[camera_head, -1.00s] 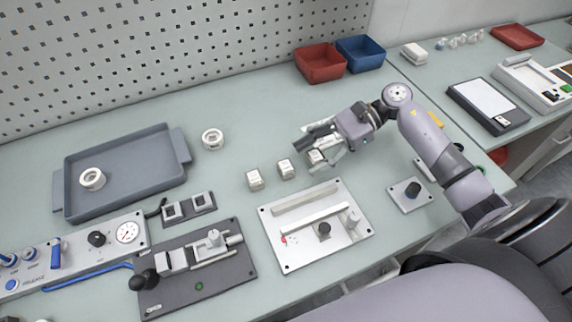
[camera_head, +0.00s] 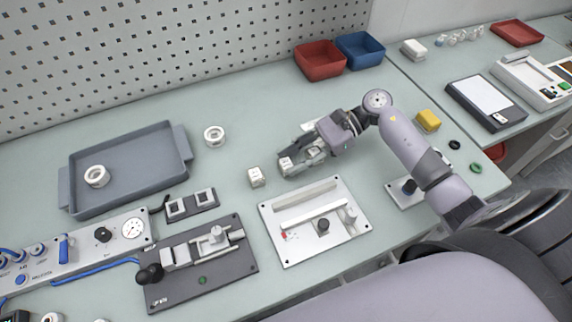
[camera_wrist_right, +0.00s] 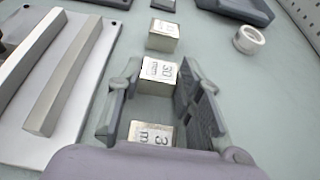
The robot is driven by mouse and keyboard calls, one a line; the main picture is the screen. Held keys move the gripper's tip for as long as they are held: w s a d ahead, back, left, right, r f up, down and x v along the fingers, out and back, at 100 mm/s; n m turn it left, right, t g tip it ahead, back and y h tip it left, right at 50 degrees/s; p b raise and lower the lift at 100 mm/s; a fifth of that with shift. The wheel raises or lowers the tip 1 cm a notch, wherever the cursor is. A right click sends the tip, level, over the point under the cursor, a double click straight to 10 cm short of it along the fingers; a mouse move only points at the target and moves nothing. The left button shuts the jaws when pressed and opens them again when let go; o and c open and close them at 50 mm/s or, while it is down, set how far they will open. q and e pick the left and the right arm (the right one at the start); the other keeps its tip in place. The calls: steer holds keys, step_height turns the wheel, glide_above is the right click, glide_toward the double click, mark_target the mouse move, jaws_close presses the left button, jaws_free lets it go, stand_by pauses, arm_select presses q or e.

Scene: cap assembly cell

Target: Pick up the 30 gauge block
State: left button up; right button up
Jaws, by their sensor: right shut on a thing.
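My right gripper (camera_head: 284,164) reaches over the bench from the right, fingers pointing left. It is shut on the 30 gauge block (camera_wrist_right: 158,76), a small metal block with 30 mm on its top, between the fingertips. That block also shows at the fingertips in the head view (camera_head: 286,165). A second gauge block (camera_wrist_right: 151,132) sits nearer the palm between the fingers, its marking partly hidden. A third gauge block (camera_wrist_right: 163,36) stands just beyond the fingertips, also in the head view (camera_head: 257,177). My left gripper is not in view.
A metal plate with bars (camera_head: 275,246) lies close in front of the gripper. A white ring (camera_head: 214,135) and a grey tray (camera_head: 72,187) are to the left. Red (camera_head: 320,62) and blue (camera_head: 361,50) bins stand behind. A yellow block (camera_head: 428,120) is beyond my arm.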

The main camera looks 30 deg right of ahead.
jaws_close()
steer(key=shift+r, duration=0.1)
